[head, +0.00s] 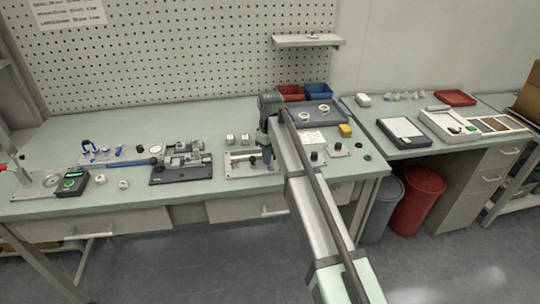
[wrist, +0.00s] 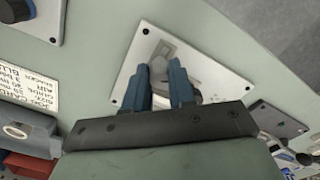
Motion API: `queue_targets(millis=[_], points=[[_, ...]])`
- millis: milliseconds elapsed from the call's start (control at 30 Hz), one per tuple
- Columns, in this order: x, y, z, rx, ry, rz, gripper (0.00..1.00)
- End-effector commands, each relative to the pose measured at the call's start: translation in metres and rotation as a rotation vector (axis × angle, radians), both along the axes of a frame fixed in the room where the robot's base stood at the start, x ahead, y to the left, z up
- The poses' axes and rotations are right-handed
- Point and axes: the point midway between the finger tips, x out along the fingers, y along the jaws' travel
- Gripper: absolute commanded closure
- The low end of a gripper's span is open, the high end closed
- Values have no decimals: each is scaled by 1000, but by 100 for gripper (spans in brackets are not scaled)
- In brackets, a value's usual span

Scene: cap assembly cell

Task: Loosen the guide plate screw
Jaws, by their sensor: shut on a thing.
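My gripper (head: 267,158) is low over a pale fixture plate (head: 236,172) in the middle of the bench in the head view. The plate also shows in the wrist view (wrist: 132,76), with grey metal parts at its centre. In the wrist view my blue fingers (wrist: 162,72) reach down to those parts and are close together. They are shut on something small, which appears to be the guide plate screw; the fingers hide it. A dark knob stands on the plate just left of my gripper in the head view.
A dark fixture (head: 182,172) with metal blocks stands to the left. Two small metal pieces (head: 237,138) lie behind the plate. A grey tray (head: 322,116), a yellow block (head: 345,130) and small black-knobbed plates (head: 338,149) are to the right. The front bench strip is mostly clear.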

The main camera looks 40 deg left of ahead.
Motion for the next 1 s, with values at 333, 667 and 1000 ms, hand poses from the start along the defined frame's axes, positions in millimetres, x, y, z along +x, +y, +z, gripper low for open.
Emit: queue_targets(millis=[333,667,1000], points=[[0,0,0,0,-1,126,100],[0,0,0,0,-1,147,100],[0,0,0,0,-1,146,62]])
